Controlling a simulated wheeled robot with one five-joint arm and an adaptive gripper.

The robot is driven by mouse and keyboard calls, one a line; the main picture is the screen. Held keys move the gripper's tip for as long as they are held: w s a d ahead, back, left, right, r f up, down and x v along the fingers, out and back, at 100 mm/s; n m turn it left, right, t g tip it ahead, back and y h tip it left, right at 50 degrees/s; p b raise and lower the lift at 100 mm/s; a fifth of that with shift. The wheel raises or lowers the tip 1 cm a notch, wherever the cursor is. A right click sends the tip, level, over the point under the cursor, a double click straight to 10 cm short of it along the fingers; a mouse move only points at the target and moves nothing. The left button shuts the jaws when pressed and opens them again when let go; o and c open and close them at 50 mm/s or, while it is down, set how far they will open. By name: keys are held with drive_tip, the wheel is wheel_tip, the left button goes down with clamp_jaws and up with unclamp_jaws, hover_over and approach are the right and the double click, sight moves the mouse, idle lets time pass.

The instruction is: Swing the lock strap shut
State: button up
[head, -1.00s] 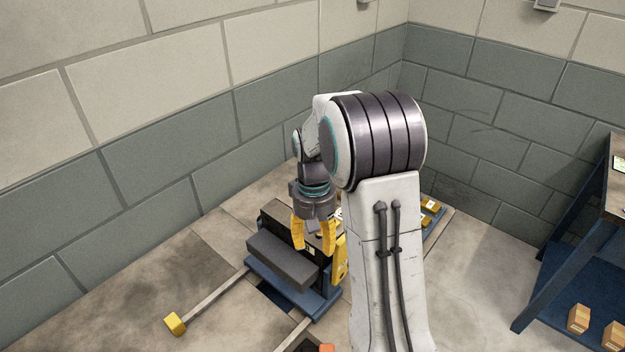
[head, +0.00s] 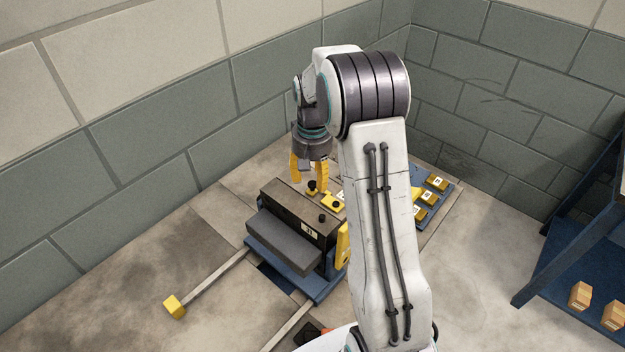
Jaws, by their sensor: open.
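A dark mould block (head: 285,215) with a small white label on its front stands on a blue base. A yellow strap-like piece (head: 334,205) with a black knob lies on its top near the right end; I take it for the lock strap. Whether it is swung open or shut cannot be told. Another small yellow piece with a black knob (head: 312,188) shows between my fingers. My gripper (head: 308,180) points down with yellow fingers apart, empty, over or just behind the block's top. Contact cannot be told. My arm hides what lies right of the block.
A grey slab (head: 283,245) runs along the block's front. A rail with a yellow end (head: 174,306) reaches out front left. A blue tray (head: 446,191) with yellow numbered blocks lies behind right. A blue bench (head: 570,235) holds small boxes at right. Walls close in behind.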

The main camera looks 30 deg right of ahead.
drive_tip(key=shift+f, duration=0.95)
drive_tip(key=shift+c, duration=0.3)
clamp_jaws()
